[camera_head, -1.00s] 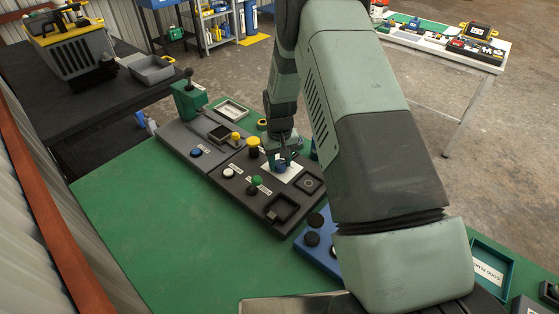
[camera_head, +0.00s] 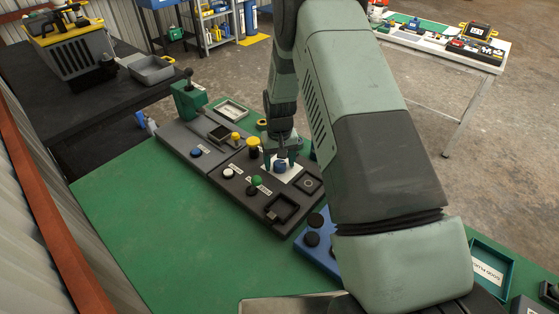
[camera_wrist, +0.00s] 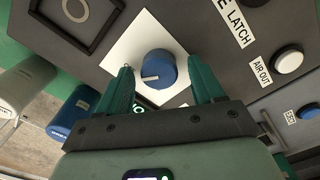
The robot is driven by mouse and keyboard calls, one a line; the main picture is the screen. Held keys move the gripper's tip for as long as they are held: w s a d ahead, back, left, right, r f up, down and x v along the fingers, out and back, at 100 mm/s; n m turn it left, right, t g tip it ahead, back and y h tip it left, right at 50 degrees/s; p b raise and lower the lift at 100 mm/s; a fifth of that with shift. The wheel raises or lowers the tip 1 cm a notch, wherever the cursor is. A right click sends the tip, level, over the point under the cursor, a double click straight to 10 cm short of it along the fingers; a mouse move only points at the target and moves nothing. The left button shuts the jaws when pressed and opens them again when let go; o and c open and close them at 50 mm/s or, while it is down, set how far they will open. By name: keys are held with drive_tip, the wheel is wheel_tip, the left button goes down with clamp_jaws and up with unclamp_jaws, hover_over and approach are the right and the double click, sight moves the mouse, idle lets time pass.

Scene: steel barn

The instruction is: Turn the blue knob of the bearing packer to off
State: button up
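The blue knob (camera_wrist: 160,68) sits on a white square plate (camera_wrist: 128,48) on the dark panel of the bearing packer (camera_head: 238,186). Its white pointer mark points left and slightly down in the wrist view. Lettering on the plate below the knob is partly hidden by my gripper. In the head view the knob (camera_head: 280,166) shows below my gripper (camera_head: 280,159). My gripper (camera_wrist: 160,68) is open, with its green fingers apart on either side of the knob. I cannot tell whether they touch it.
A blue box with black knobs (camera_head: 314,229) stands close by. The green tabletop (camera_head: 165,225) at left is clear.

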sight(280, 163)
wheel_tip(280, 163, up, 11)
idle(0.6)
idle(0.3)
